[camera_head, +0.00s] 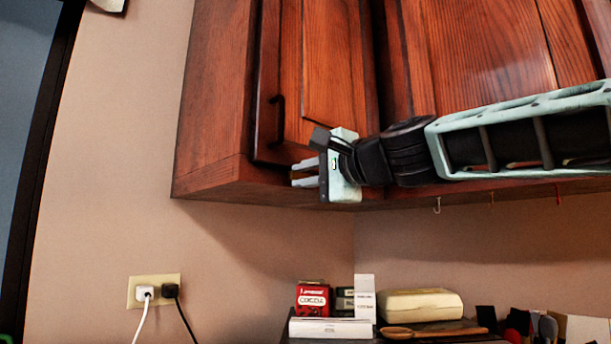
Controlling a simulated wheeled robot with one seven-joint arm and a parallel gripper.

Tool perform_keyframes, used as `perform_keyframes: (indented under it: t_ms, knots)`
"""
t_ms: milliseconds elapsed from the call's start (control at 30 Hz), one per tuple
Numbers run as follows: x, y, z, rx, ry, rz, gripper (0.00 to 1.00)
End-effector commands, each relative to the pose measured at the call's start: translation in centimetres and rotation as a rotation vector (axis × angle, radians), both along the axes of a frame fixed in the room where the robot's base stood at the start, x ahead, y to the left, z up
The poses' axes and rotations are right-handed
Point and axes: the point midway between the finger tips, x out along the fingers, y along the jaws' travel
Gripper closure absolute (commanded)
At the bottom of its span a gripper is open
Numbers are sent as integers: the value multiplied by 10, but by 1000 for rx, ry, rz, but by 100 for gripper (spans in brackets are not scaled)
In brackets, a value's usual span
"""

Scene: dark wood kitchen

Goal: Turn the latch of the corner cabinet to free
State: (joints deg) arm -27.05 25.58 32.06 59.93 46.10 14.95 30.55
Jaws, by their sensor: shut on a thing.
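The corner cabinet (330,60) is dark red-brown wood, mounted high on the wall. Its left door has a dark bar handle (278,118) and looks closed. My gripper (294,174) is at the door's lower edge, below and to the right of the handle, pointing left. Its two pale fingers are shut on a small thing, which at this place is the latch. The latch itself is too small and too hidden by the fingers to make out, so its angle cannot be told.
More upper cabinets (480,50) run to the right, with small hooks (437,205) beneath. Below are a red cocoa box (313,300), a cream container (420,304) and a wooden spoon (435,331). A wall outlet (154,290) holds two plugs.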

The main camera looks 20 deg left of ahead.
Motion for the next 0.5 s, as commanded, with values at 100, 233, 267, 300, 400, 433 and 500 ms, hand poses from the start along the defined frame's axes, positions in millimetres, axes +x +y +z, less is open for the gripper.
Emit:
perform_keyframes:
  t_ms: [100,233,267,300,400,433,500]
  knots:
    - [-1,1,-1,-4,-1,2,100]
    - [0,1,-1,-2,0,2,63]
    - [0,0,-1,-2,0,1,63]
    - [0,0,-1,-2,0,1,63]
    - [0,0,-1,-2,0,1,63]
    - [0,0,-1,-1,-1,1,63]
    - [0,-1,-1,-1,-1,0,63]
